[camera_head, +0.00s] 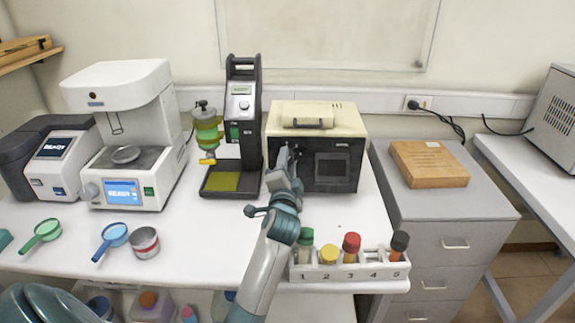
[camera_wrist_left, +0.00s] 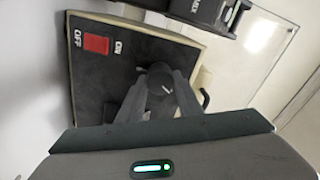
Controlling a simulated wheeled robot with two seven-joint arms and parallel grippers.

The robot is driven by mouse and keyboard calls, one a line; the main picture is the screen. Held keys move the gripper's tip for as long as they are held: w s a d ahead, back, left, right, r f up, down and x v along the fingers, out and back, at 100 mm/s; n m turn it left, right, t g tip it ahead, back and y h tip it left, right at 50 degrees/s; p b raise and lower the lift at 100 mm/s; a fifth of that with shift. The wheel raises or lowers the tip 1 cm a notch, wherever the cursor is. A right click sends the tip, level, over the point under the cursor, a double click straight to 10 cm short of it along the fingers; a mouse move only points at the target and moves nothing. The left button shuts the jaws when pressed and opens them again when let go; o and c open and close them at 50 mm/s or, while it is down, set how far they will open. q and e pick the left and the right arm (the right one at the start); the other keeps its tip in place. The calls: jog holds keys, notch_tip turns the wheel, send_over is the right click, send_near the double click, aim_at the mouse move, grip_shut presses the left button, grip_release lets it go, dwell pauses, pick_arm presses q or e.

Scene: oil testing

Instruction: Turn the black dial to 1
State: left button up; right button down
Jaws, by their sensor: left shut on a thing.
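The black dial (camera_wrist_left: 160,80) with a white pointer mark shows in the left wrist view, on the dark front panel of a cream-cased box (camera_wrist_left: 120,62). In the head view this box (camera_head: 345,118) stands at the back of the white table, with a dark window in its front. My left gripper (camera_head: 284,160) reaches the left part of that front and hides the dial there. In the left wrist view its two fingers (camera_wrist_left: 160,98) are shut on the dial, one on each side. I cannot read any numbers around the dial. My right gripper is not in view.
A red switch (camera_wrist_left: 96,44) marked ON and OFF sits beside the dial. A numbered rack (camera_head: 340,272) with several capped tubes stands at the front edge, right of my left arm. A black stand (camera_head: 243,110) is close left of the box. A cabinet (camera_head: 450,205) stands to the right.

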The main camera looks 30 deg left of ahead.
pick_arm(q)
jog(key=shift+f+n+b, duration=0.1)
jog(key=shift+n+b, duration=0.35)
jog(key=shift+n, duration=2.95)
jog(key=shift+y, duration=0.3)
jog(key=o, duration=1)
jog(key=shift+o, duration=0.2)
jog(key=shift+r, duration=0.2)
